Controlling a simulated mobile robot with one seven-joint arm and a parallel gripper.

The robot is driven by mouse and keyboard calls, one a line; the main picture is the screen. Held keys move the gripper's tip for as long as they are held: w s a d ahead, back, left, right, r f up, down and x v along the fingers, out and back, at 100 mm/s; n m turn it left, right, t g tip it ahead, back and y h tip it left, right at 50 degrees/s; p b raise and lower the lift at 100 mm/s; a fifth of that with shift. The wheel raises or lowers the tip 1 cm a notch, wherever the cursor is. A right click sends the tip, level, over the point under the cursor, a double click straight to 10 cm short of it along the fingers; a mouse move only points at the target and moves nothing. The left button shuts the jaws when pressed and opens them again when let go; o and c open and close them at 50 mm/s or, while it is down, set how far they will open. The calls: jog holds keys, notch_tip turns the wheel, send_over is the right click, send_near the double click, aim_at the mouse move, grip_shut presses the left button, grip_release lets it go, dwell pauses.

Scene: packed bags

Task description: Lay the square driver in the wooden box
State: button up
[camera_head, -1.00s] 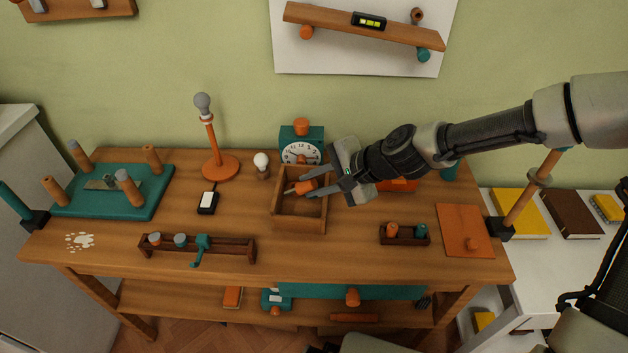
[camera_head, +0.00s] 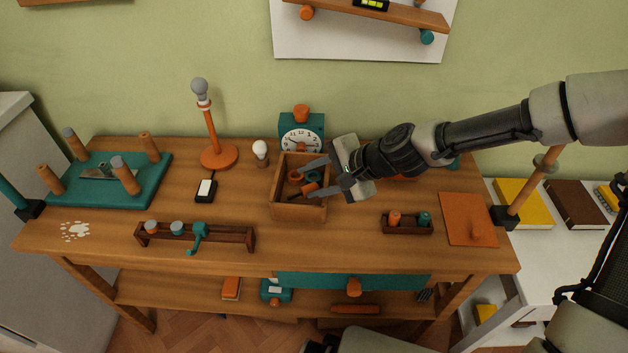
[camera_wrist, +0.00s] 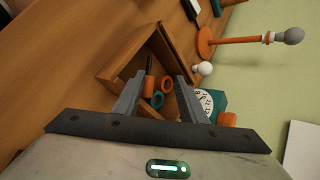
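The wooden box (camera_head: 298,212) stands on the workbench in front of the clock, and its wall (camera_wrist: 126,53) shows in the wrist view. Inside it lie small orange and teal pieces and a dark, slim piece. An orange handle-like piece (camera_head: 310,188), likely the square driver, lies low in the box; its tip shape is too small to tell. My gripper (camera_head: 314,178) is over the right side of the box with fingers spread. In the wrist view my gripper (camera_wrist: 158,98) has nothing clasped between its fingers; the pieces show beyond them.
The teal clock (camera_head: 302,140) and a small bulb (camera_head: 261,150) stand close behind the box. An orange lamp (camera_head: 218,157) stands to the left. A tool rack (camera_head: 240,240) lies front left, a small tray (camera_head: 407,230) front right. Bench top between them is clear.

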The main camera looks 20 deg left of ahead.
jog(key=shift+s+d+f, duration=0.15)
jog(key=shift+f, duration=0.15)
